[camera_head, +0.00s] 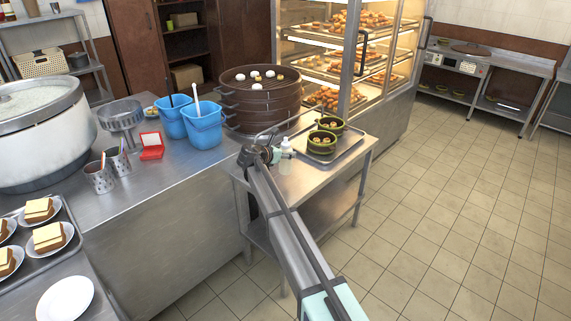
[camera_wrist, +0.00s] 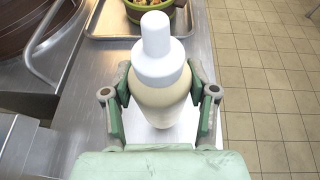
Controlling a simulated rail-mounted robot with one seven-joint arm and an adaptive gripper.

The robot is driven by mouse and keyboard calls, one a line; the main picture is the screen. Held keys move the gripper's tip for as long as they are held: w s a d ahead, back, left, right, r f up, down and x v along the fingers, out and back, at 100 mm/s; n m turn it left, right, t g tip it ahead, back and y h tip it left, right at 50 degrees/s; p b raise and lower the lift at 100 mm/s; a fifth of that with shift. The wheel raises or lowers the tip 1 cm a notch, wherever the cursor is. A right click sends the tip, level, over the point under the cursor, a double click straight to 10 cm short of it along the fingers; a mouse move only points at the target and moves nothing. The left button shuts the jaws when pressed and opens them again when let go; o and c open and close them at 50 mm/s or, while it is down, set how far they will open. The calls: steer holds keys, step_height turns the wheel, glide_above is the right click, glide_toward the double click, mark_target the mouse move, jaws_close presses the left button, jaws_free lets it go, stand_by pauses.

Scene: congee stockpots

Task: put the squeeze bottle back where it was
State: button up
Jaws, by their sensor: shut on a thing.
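The squeeze bottle (camera_wrist: 160,104) is cream-coloured with a white nozzle cap and stands upright between my fingers in the wrist view. In the head view the squeeze bottle (camera_head: 286,158) shows as a small white shape beside the end of my arm, over the steel side table (camera_head: 300,183). My gripper (camera_wrist: 160,100) is shut on the bottle's body, one finger on each side. In the head view my gripper (camera_head: 276,155) is partly hidden by my arm. A white patch lies under the bottle in the wrist view. I cannot tell whether the bottle's base touches the table.
A metal tray (camera_head: 341,154) with green bowls (camera_head: 322,142) of food stands just beyond the bottle. A stack of steamers (camera_head: 259,104) and blue buckets (camera_head: 203,126) stand on the counter to the left. The tiled floor (camera_head: 450,200) is open to the right.

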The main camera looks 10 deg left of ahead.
mark_target(281, 164)
steer(key=shift+f, duration=2.8)
steer(key=o, duration=0.8)
steer(key=shift+f, duration=0.15)
steer(key=shift+s+a+r, duration=0.1)
steer(key=shift+s+r, duration=0.1)
steer(key=shift+r, duration=0.05)
steer(key=v, duration=1.1)
steer(key=shift+s+b, duration=0.25)
steer(key=shift+b, duration=0.2)
steer(key=shift+a, duration=0.1)
